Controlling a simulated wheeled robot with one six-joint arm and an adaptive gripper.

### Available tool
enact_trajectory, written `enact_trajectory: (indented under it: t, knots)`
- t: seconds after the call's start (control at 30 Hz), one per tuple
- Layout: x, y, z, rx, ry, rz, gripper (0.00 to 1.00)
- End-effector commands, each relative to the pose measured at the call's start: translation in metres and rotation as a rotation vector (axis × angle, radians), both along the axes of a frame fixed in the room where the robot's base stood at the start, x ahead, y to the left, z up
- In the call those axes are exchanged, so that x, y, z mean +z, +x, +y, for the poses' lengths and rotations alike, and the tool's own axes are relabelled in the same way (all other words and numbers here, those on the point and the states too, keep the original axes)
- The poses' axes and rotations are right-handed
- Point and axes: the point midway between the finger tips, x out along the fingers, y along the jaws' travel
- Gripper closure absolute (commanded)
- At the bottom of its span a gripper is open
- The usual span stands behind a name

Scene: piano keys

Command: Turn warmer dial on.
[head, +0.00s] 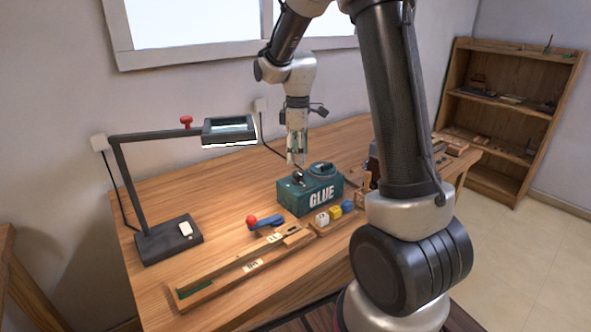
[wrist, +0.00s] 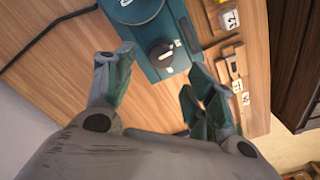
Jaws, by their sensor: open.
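The glue warmer is a teal box (head: 310,194) marked "GLUE" on the wooden workbench. It also shows at the top of the wrist view (wrist: 177,32). Its black dial (wrist: 162,52) sits on its top face near one end, with a light mark beside it. In the head view the dial (head: 298,177) is small, directly under my gripper. My gripper (head: 294,160) points down just above the dial, and its fingers (wrist: 156,85) are open and empty. In the wrist view the dial lies a little beyond the gap between the fingertips, apart from both.
A round lidded pot (head: 322,170) is on the box beside the dial. A desk lamp (head: 168,239) stands at the left. Small blocks (head: 334,213), a red-knobbed blue tool (head: 266,222) and a long wooden key piece (head: 245,266) lie in front.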

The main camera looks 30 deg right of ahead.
Motion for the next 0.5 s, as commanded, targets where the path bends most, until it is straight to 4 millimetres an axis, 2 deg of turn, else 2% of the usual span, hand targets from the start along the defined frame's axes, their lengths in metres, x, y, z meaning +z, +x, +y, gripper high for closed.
enact_trajectory:
  t: [0.23,0.37,0.5]
  knots:
    - [-0.042,-0.001,0.000,-0.002,-0.001,0.003,0.45]
    - [-0.055,0.000,0.000,-0.003,0.000,0.001,0.45]
    - [-0.060,0.000,0.000,-0.003,0.000,0.000,0.45]
